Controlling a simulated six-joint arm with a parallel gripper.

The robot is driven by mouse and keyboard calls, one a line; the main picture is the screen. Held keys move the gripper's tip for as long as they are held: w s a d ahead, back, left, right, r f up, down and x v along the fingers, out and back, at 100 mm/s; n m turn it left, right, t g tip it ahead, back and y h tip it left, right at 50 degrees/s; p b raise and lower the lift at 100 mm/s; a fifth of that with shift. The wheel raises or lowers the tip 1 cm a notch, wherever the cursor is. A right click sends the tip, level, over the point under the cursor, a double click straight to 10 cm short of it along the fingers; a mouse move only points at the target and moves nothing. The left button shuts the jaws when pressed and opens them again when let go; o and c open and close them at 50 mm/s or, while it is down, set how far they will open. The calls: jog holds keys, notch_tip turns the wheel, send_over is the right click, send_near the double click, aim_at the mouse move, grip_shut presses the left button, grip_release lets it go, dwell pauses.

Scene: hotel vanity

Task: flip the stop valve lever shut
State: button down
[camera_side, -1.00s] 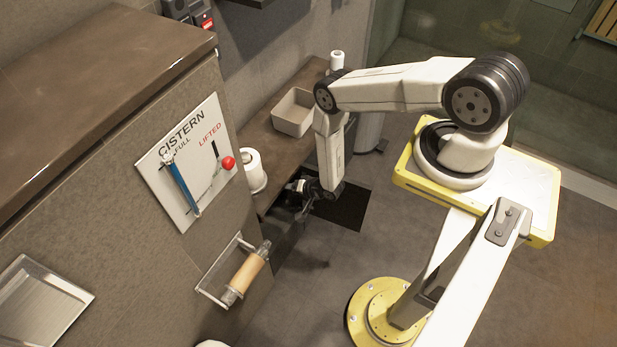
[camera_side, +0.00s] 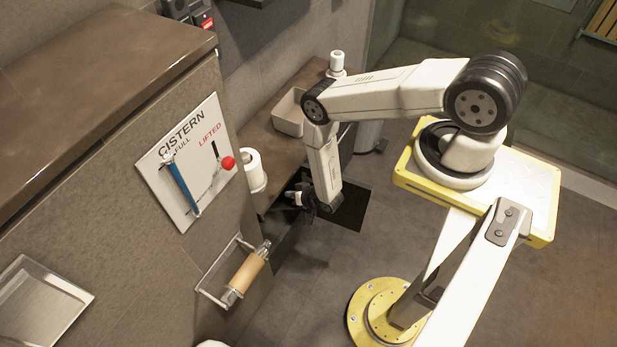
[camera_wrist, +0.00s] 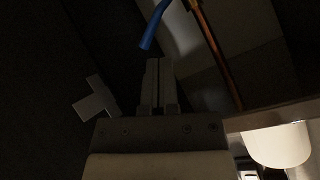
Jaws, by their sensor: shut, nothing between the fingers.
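In the wrist view a blue, slightly bent bar (camera_wrist: 152,26), which looks like the stop valve lever, hangs from the top edge just beyond my fingertips. Its upper end is out of frame, and the valve body is not clearly seen. My gripper (camera_wrist: 159,62) is shut and empty, its fingers side by side below the blue bar's lower end; a small dark gap seems to part them from it. In the side view my gripper (camera_side: 297,197) is low beside the counter front. I cannot make out the lever there.
A copper pipe (camera_wrist: 216,52) runs right of the fingers, and a grey T-shaped piece (camera_wrist: 95,101) lies to their left.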

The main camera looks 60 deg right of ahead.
jog(key=s+n+h, duration=0.1)
jog(key=n, duration=0.2)
jog(key=s+a+r+n, duration=0.1)
jog(key=n, duration=0.2)
jog(key=s+r+n+h, duration=0.1)
jog(key=n, duration=0.3)
jog(key=shift+a+t+h, duration=0.3)
jog(key=x, duration=0.9)
jog(key=shift+w+f, duration=0.15)
jog(key=shift+w, duration=0.2)
jog(key=shift+d, duration=0.1)
jog(key=shift+d+f+m+y, duration=0.3)
jog(key=shift+d+y, duration=0.05)
jog(key=shift+y, duration=0.05)
dwell(0.9)
jog(key=shift+d+f+m+y, duration=0.3)
jog(key=shift+d+f, duration=0.1)
jog(key=shift+f, duration=0.2)
jog(key=shift+d+f+m+y, duration=0.2)
jog(key=shift+d+f+y, duration=0.15)
jog(key=shift+f, duration=0.25)
jog(key=shift+w+d, duration=0.1)
